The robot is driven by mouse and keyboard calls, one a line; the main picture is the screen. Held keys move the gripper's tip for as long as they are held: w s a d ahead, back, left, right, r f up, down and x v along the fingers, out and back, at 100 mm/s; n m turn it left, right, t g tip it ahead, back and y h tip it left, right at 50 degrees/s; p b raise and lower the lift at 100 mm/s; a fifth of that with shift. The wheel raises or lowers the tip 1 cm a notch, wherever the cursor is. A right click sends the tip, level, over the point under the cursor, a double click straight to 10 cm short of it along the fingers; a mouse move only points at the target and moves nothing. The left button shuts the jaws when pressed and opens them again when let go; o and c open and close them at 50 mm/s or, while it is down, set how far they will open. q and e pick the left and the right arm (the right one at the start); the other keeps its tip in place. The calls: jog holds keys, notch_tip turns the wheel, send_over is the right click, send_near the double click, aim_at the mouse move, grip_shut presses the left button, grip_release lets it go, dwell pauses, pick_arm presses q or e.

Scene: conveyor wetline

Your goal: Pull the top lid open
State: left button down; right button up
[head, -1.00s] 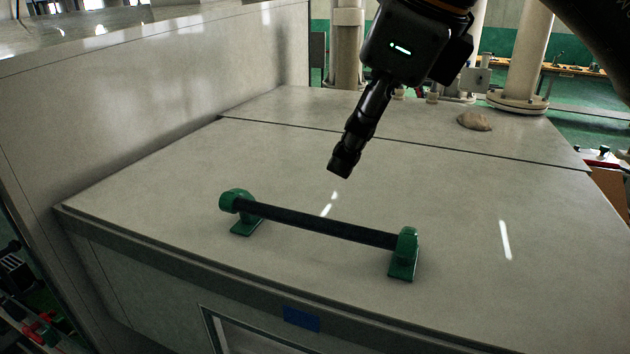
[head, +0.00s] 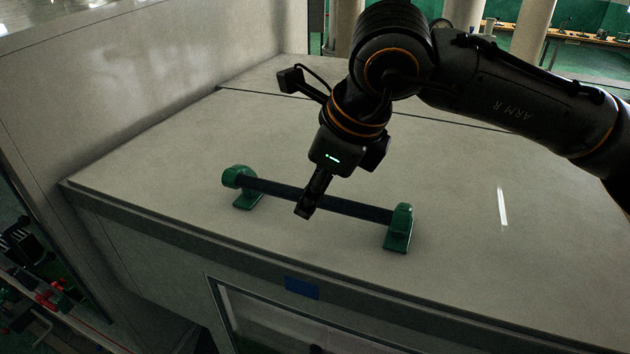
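The top lid (head: 460,262) is a flat light-grey panel lying closed on the machine. Its handle is a dark bar (head: 360,209) held between two green end brackets (head: 399,230), near the lid's front edge. My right gripper (head: 306,210) points down at the middle of the bar, with its dark fingers crossing in front of it and hiding a short stretch. The fingers overlap in this view, so I cannot tell whether they are open or shut, or touching the bar. My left gripper is not in view.
A tall light-grey wall (head: 140,85) rises along the left side of the lid. A blue label (head: 301,288) and a framed window lie on the front face below. Pale columns stand behind the machine. The lid is clear right of the handle.

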jog(key=shift+f, duration=0.1)
grip_shut()
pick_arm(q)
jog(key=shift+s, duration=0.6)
